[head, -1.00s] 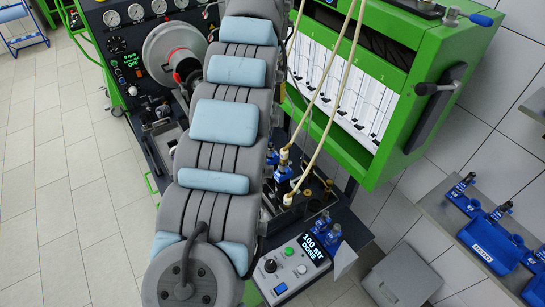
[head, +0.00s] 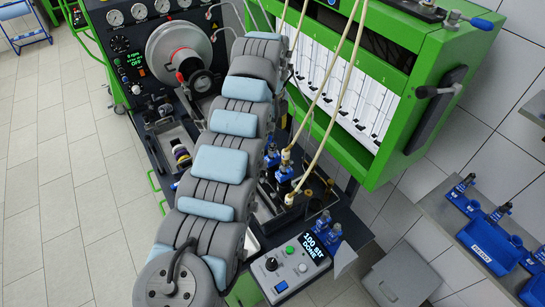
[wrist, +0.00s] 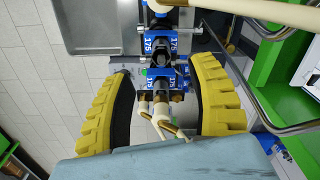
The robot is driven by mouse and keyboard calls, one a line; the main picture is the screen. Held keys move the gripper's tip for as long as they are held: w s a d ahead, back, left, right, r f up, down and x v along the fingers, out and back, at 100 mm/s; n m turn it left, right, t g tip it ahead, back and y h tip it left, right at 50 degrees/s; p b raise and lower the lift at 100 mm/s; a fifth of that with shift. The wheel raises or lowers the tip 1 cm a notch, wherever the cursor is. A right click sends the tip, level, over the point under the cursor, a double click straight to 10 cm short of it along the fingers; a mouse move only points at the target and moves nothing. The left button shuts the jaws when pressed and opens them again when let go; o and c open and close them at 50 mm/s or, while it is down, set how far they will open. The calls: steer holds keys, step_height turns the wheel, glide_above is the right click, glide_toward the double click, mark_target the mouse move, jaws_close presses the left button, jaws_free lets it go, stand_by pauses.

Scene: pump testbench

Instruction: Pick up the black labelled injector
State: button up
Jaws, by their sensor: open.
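In the wrist view, my gripper (wrist: 160,100) is open, with a thick yellow ribbed pad on each side. A near blue injector block (wrist: 133,76) with a black middle and white "175" marks shows between the pad tips, with gaps on both sides. A second blue "175" block (wrist: 128,35) with black parts is just beyond it. I cannot tell which is the black labelled injector. In the head view, blue and black injectors (head: 322,221) stand beside the control box, and others (head: 284,173) stand at the hose ends. My gripper is hidden there behind my arm.
Pale hoses (head: 325,135) hang down from the green cabinet (head: 428,75). A control box (head: 293,265) reads "100 str DONE". Blue trays (head: 490,245) lie on the side shelf at right. Pale hose pieces (wrist: 160,120) lie below the near block in the wrist view.

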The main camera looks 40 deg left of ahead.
mark_target(273, 147)
steer(key=shift+d+f+p, duration=0.2)
steer(key=shift+f+p, duration=1.25)
steer(key=shift+f, duration=2.45)
jaws_close()
